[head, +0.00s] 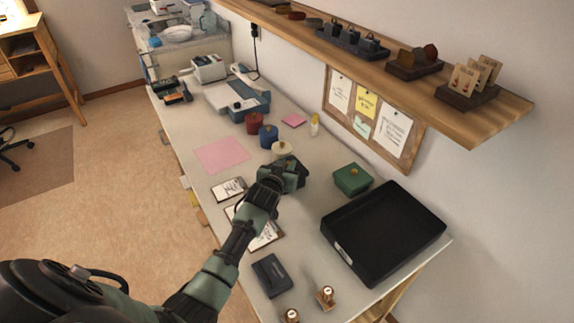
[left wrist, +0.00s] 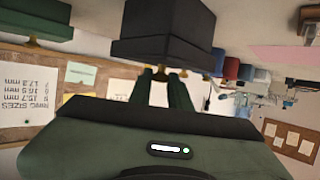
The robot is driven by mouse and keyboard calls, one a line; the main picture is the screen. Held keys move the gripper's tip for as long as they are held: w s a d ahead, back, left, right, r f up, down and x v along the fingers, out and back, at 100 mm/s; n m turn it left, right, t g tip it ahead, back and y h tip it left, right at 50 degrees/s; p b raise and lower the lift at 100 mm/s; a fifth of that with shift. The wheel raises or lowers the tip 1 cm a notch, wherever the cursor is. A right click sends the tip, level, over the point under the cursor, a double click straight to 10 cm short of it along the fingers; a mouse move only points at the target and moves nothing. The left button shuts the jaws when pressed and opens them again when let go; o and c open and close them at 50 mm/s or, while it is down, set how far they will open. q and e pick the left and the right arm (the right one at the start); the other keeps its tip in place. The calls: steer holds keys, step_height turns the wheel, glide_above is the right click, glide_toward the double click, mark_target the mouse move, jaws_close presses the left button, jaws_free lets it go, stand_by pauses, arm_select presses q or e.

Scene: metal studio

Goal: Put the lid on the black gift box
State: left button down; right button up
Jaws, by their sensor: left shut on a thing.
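The black gift box (head: 298,173) stands on the workbench, partly hidden behind my left gripper (head: 281,174) in the head view. In the left wrist view, which is upside down, the box body (left wrist: 168,16) is at the top, with the black lid (left wrist: 162,52) against its opening side. My left gripper (left wrist: 166,76) is shut at the lid's gold knob, with the fingers pointing at the lid. The lid looks lined up with the box; I cannot tell whether a small gap remains. My right gripper is not in view.
A green box (head: 353,180) and a large black tray (head: 335,245) stand to the right. Red (head: 252,123), blue (head: 268,135) and cream (head: 282,148) lidded boxes stand behind. A dark case (head: 272,275) and ring stands (head: 325,296) are near the front. A shelf (head: 420,70) overhangs.

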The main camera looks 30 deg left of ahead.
arm_select(q)
steer(key=shift+f+b, duration=0.7)
steer(key=shift+f, duration=0.4)
stand_by(0.6)
steer(key=c, duration=1.2)
jaws_free()
steer(key=shift+c, duration=0.2)
steer(key=v, duration=0.7)
steer(key=shift+s, duration=0.4)
steer(key=shift+r, duration=0.1)
